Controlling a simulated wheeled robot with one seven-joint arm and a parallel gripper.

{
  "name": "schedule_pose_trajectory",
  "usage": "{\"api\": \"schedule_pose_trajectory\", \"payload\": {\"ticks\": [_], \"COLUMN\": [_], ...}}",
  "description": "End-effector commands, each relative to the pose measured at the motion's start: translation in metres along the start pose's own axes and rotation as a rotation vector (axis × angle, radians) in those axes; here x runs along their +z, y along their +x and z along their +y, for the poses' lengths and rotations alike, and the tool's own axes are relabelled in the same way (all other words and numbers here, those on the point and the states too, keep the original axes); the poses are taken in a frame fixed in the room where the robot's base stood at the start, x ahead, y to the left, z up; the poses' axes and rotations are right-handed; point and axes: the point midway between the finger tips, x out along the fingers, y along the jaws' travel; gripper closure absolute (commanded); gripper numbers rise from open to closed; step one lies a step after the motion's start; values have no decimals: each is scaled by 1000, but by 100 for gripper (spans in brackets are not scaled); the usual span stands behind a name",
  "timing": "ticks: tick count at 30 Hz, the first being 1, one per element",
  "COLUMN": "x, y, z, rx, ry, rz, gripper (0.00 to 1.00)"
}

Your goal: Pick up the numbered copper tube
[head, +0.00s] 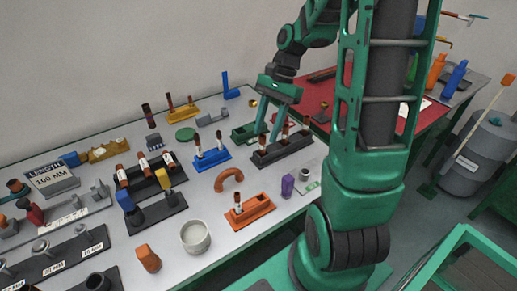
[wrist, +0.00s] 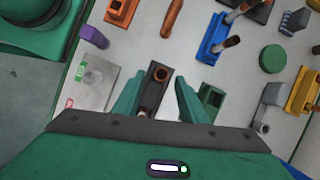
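Several upright copper tubes (head: 285,131) stand in a long dark holder (head: 282,153) at the right of the grey table. I cannot tell whether a finger touches a tube. Copper tubes with pale bands (head: 121,176) lie on a dark rack at the left centre. No number is readable on any tube.
A blue holder (head: 211,160) with two tubes stands left of the dark holder, and a green block (head: 245,133) is behind it. An orange holder (head: 250,212), a purple block (head: 287,186) and a curved copper pipe (head: 229,179) are in front.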

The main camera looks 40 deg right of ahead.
Motion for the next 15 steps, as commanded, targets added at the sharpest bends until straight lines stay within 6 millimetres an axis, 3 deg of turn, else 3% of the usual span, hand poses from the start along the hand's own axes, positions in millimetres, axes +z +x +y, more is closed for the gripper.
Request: {"api": "schedule_pose_trajectory", "payload": {"ticks": [9,15], "x": [0,0], "y": [40,51], "z": [-3,-3], "rx": [2,0], "ry": [-1,0], "rz": [-2,0], "gripper": [62,62]}}
